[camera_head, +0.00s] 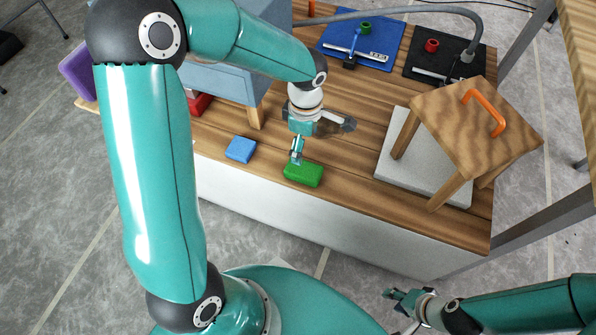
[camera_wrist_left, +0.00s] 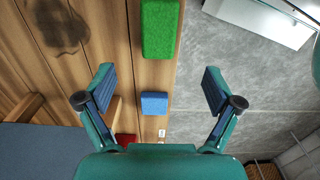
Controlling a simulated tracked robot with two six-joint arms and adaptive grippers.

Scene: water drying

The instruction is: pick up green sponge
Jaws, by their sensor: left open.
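The green sponge (camera_head: 303,174) lies on the wooden tabletop near its front edge; it also shows at the top of the left wrist view (camera_wrist_left: 160,28). My left gripper (camera_head: 296,152) is open and empty, just behind and above the green sponge in the head view. In the left wrist view its fingers (camera_wrist_left: 159,90) are wide apart, with the sponge beyond them and nothing between the pads touching. My right gripper (camera_head: 402,308) is off the table at the lower right, its fingers apart and empty.
A blue sponge (camera_head: 240,149) lies left of the green one. A dark wet patch (camera_head: 335,125) is behind it. A wooden stool (camera_head: 478,130) with an orange handle stands on a grey mat (camera_head: 390,168) at right. A blue-grey cabinet (camera_head: 225,80) stands behind left.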

